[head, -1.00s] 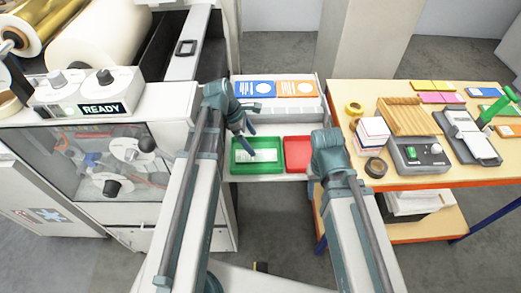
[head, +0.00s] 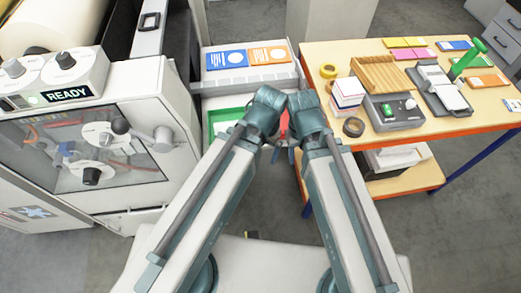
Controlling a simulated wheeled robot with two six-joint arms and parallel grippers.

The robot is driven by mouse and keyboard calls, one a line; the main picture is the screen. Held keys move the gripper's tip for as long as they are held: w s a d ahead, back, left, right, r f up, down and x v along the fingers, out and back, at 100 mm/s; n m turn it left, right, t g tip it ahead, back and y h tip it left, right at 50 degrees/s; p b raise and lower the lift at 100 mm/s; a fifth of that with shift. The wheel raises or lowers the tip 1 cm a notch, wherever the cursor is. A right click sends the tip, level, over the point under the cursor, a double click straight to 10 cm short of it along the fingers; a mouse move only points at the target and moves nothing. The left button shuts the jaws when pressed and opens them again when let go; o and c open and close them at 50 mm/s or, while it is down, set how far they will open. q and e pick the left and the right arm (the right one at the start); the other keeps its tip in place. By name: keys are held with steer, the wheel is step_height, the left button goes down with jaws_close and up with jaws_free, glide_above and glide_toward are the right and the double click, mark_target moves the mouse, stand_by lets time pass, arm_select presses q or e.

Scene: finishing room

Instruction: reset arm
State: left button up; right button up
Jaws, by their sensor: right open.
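My two arms reach forward and their wrists meet side by side in the middle of the head view. My right gripper (head: 283,152) is open and empty, low between the two wrists. My left gripper's fingers are mostly hidden behind its own wrist, so their state does not show. The green tray (head: 209,128) is behind my left wrist and partly covered by it. Only a narrow strip of the red tray (head: 284,122) shows between the wrists.
A machine with a READY display (head: 67,94) stands at the left. A shelf holds blue and orange cards (head: 268,55). The table (head: 330,52) at the right carries a wooden box (head: 385,73), a grey device (head: 393,112), a green-handled tool (head: 468,58) and tape rolls (head: 353,127).

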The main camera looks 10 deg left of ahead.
step_height(320, 180, down, 3)
steer(key=b, duration=0.3)
steer(key=shift+f, duration=0.15)
stand_by(1.0)
